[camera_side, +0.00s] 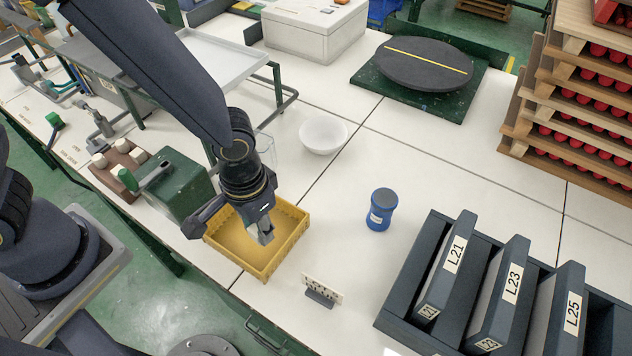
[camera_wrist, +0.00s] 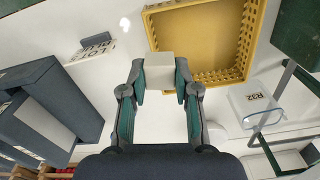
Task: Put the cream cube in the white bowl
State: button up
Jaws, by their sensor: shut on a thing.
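My gripper (camera_side: 264,234) is above the right part of the yellow crate (camera_side: 292,252) in the side view. In the wrist view my gripper (camera_wrist: 161,78) is shut on the cream cube (camera_wrist: 160,66), with a finger on each side of it. The cube appears in front of the crate's near corner; its height above the crate is hard to tell. The white bowl (camera_side: 323,134) stands on the white table, behind and to the right of the crate in the side view, and looks empty.
A blue jar (camera_side: 381,209) stands right of the crate, and a small label stand (camera_side: 322,290) is in front. A dark rack (camera_side: 409,283) holds labelled slabs at the right. A clear container (camera_wrist: 254,104) shows in the wrist view. The table between bowl and jar is clear.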

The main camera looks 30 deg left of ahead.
jog(key=w+d+r, duration=0.3)
jog(key=w, duration=0.8)
jog(key=w+d+r, duration=0.2)
jog(key=w+r, duration=0.1)
jog(key=w, duration=0.9)
jog(key=n, duration=0.2)
send_over(323, 145)
jog(key=shift+f, duration=8)
